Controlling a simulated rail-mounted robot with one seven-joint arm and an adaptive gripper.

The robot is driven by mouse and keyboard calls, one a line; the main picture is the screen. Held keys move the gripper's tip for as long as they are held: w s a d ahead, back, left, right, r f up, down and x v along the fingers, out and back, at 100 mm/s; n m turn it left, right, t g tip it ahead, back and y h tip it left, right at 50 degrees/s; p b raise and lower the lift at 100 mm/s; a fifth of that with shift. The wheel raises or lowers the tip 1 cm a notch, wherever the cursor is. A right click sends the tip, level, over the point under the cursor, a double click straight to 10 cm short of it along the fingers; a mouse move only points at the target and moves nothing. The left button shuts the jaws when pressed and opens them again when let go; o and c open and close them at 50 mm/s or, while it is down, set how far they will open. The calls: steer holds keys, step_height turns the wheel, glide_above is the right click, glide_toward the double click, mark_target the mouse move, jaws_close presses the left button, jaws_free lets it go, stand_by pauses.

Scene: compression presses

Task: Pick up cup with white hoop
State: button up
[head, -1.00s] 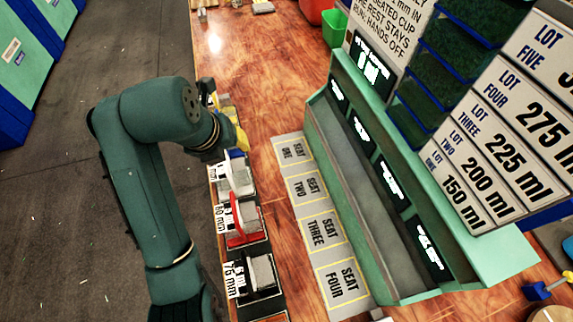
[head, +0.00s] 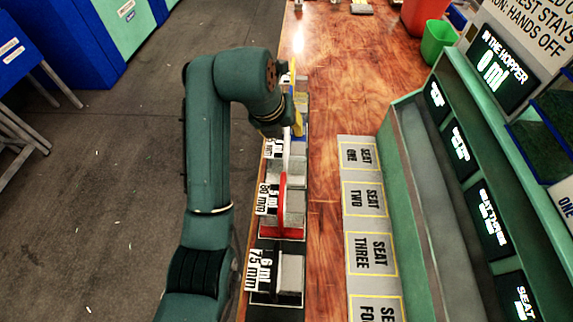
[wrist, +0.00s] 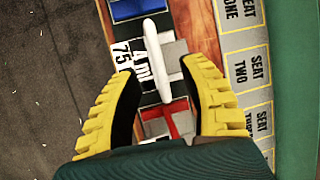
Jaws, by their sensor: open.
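The cup with the white hoop shows in the wrist view as a white hoop (wrist: 157,62) seen from above, on a grey block beside a label reading "4 ml". In the head view its white hoop (head: 287,150) is a thin sliver, partly hidden behind my gripper (head: 293,118). In the wrist view my gripper (wrist: 155,100) is open, its two yellow fingers apart. The white hoop lies between and ahead of the fingertips, with no visible contact. I cannot tell the height gap.
A red-hooped cup (head: 282,205) stands nearer in the same row, and its red hoop (wrist: 168,118) shows between the fingers. A grey block (head: 290,275) is nearer still. A blue item (wrist: 135,8) lies beyond the white hoop. Seat plates (head: 364,198) line the right.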

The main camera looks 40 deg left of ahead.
mark_target(286, 134)
steer(key=b+x, duration=0.1)
steer(key=x, duration=0.3)
steer(key=shift+a, duration=0.1)
steer(key=shift+c, duration=0.4)
jaws_close()
steer(key=shift+r, duration=0.1)
